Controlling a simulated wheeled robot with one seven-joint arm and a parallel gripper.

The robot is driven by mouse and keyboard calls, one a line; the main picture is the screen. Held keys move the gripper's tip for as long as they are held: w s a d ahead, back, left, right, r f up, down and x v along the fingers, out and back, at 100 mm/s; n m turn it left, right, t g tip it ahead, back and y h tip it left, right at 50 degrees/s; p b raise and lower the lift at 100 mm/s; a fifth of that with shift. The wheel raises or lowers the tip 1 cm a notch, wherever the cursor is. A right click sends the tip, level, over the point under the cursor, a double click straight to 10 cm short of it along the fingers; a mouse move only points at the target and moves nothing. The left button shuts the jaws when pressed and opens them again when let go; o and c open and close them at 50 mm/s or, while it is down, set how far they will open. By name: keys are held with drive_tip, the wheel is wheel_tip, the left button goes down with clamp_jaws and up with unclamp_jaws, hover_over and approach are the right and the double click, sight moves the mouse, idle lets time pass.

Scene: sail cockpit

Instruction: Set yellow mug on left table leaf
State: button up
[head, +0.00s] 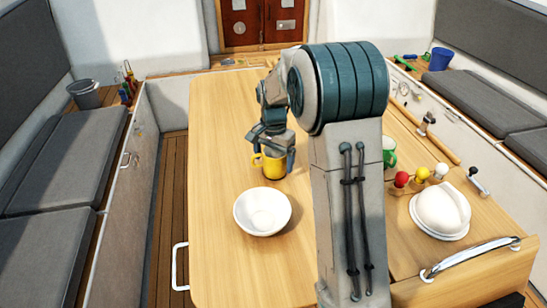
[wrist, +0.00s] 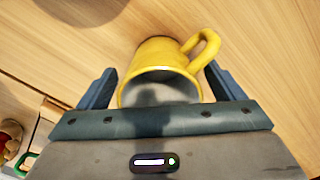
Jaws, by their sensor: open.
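The yellow mug (head: 272,166) stands upright on the left table leaf (head: 215,130), behind a white bowl. My gripper (head: 272,158) is directly over the mug with its fingers lowered on either side. In the wrist view the yellow mug (wrist: 160,72) lies between the two spread fingers of my gripper (wrist: 160,88), its handle at the upper right. The fingers look apart from the mug's wall, the right one close to the handle. The mug's base is partly out of sight in the head view.
The white bowl (head: 262,210) stands in front of the mug. The far left of the leaf is clear.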

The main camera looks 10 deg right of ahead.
wheel_tip(320, 180, up, 11)
drive_tip(key=b, duration=0.1)
drive_tip(key=s+r+n+t, duration=0.1)
drive_tip(key=s+r+n, duration=0.1)
drive_tip(key=s+r, duration=0.35)
drive_tip(key=s+f+n+t, duration=0.1)
drive_tip(key=s+f+n, duration=0.2)
drive_tip(key=s, duration=0.8)
drive_tip(key=s+f+n+t, duration=0.1)
drive_tip(key=s+f+n, duration=0.3)
drive_tip(key=s, duration=0.7)
drive_tip(key=shift+s, duration=0.15)
